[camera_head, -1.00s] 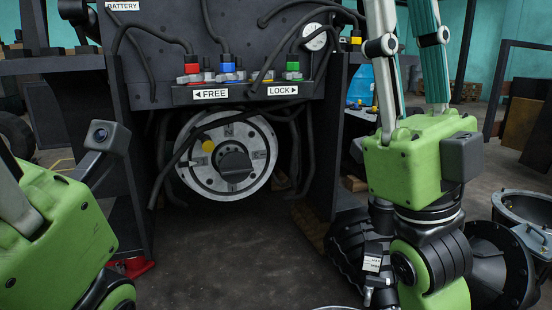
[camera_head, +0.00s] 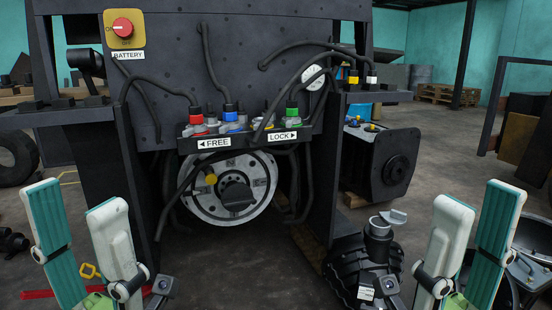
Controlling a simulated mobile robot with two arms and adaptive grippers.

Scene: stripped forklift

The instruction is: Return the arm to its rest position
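My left gripper (camera_head: 74,200) is at the lower left of the head view. Its two fingers, white with teal pads, point up and stand apart with nothing between them. My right gripper (camera_head: 481,196) is at the lower right, also pointing up, open and empty. Both are in front of the dark forklift panel (camera_head: 280,70) and well to either side of it. Most of both arms is below the picture's edge.
The panel carries a red battery knob (camera_head: 123,27), coloured connectors (camera_head: 230,115) and FREE and LOCK labels. A round metal disc (camera_head: 225,205) sits below. A dark machine part (camera_head: 368,262) stands near the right gripper. The middle floor (camera_head: 260,265) is clear.

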